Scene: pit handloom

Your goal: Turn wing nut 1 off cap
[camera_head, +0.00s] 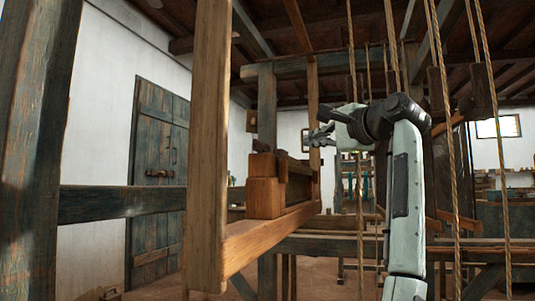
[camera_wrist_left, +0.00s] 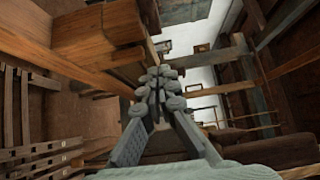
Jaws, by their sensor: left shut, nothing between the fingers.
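My left gripper (camera_head: 318,137) is raised in the middle of the head view, with its fingers pointing left. In the left wrist view its fingers (camera_wrist_left: 160,82) meet at the tips, shut with nothing between them. A wooden block assembly (camera_head: 265,190) sits on a beam to the left of and below the gripper, apart from it in the picture. A small dark piece (camera_head: 261,146) shows on top of the block; I cannot tell whether it is a wing nut. I cannot make out wing nut 1 or the cap for certain in either view. My right gripper is not in view.
A light wooden post (camera_head: 209,140) stands left of the blocks, joined to a long beam (camera_head: 270,236). Several ropes (camera_head: 447,150) hang to the right, close to my arm in the picture. A blue door (camera_head: 158,180) is in the wall behind.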

